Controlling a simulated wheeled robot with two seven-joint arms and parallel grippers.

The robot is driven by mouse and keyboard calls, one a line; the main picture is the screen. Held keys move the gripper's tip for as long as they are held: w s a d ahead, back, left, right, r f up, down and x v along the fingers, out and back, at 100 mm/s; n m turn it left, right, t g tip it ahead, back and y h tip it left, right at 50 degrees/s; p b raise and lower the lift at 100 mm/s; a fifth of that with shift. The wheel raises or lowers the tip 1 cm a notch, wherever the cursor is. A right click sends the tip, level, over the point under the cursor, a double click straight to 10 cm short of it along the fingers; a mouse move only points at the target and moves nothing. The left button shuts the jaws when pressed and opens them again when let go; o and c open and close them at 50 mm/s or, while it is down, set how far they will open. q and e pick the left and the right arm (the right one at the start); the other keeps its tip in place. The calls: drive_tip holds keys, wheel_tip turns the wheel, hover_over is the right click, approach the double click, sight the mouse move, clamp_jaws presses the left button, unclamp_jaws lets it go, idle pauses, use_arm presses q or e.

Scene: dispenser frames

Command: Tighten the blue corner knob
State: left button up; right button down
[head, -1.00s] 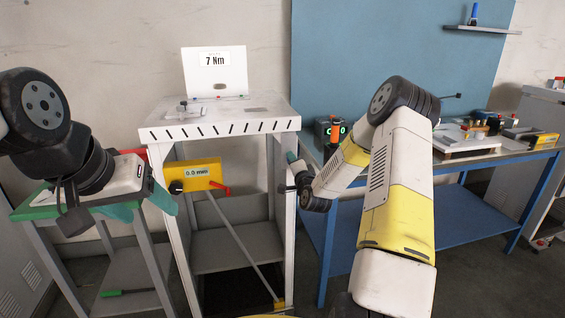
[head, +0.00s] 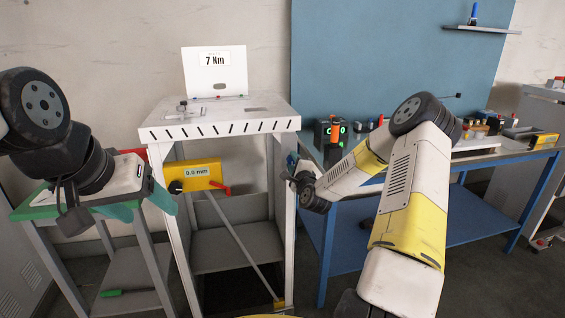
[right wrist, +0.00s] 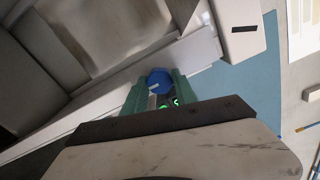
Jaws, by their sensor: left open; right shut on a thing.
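The blue corner knob (right wrist: 160,78) sits between the green fingers of my right gripper (right wrist: 158,90) in the right wrist view, and the gripper is shut on it. In the head view my right gripper (head: 293,163) is at the right front leg of the white frame table (head: 218,128), below its top; the knob cannot be made out clearly there. My left gripper (head: 146,205) is open and empty, at the left of the white table, over the green-topped stand (head: 45,207).
A yellow gauge (head: 198,177) reading 0.0 mm, with a red lever, is on the white table's frame. A sign (head: 214,70) reads 7 Nm. A blue workbench (head: 460,165) with a dark device (head: 329,140) and several parts stands right.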

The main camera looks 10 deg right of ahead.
drive_tip(key=shift+f, duration=0.1)
idle(0.3)
drive_tip(key=c, duration=1)
unclamp_jaws()
drive_tip(key=s, duration=0.8)
drive_tip(key=shift+d, duration=0.15)
